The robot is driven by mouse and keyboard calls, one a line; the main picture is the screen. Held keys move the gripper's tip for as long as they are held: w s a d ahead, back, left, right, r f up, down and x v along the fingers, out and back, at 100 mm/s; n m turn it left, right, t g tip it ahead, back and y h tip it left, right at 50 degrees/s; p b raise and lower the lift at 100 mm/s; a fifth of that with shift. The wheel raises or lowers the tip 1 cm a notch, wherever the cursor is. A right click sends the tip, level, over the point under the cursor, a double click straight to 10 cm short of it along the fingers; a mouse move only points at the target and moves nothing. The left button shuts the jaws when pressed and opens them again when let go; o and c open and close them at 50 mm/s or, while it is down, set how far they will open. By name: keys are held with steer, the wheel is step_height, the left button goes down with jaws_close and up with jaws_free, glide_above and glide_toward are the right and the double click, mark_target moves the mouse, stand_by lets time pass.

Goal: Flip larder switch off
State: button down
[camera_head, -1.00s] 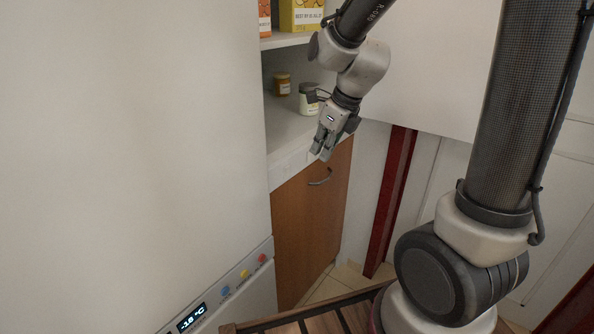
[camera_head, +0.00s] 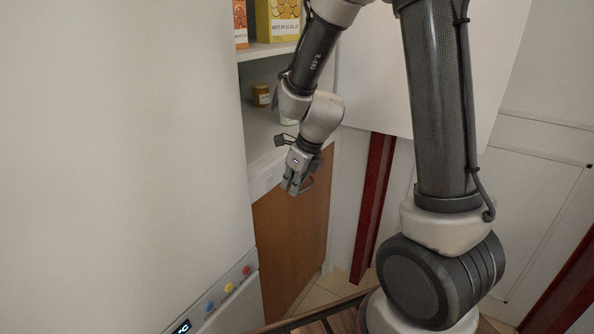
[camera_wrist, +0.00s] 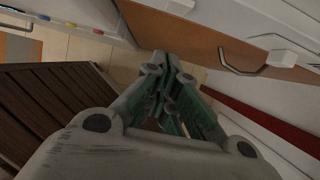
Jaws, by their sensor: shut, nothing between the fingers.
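My gripper (camera_head: 291,190) is shut and empty, pointing down in front of the larder's white strip (camera_head: 262,182) and brown door (camera_head: 296,235). In the wrist view my gripper's fingertips (camera_wrist: 165,60) are close together beside the brown door (camera_wrist: 205,40). Two small white blocks show along the white strip there, one at the top (camera_wrist: 180,5) and one at the right (camera_wrist: 283,58). I cannot tell for sure whether either is the larder switch, or its position. No contact with either block shows.
The door's metal handle (camera_wrist: 240,62) is near the gripper. A white appliance with coloured buttons (camera_head: 229,288) stands left. A slatted wooden surface (camera_wrist: 50,110) lies below.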

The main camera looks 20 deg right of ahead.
mark_target(268, 182)
steer(key=w+a, duration=0.2)
steer(key=w, duration=0.1)
steer(key=shift+w+a+r, duration=0.15)
steer(key=shift+a, duration=0.05)
steer(key=shift+w+a+r, duration=0.15)
steer(key=shift+w+a, duration=0.05)
steer(key=shift+w, duration=0.1)
steer(key=shift+r, duration=0.1)
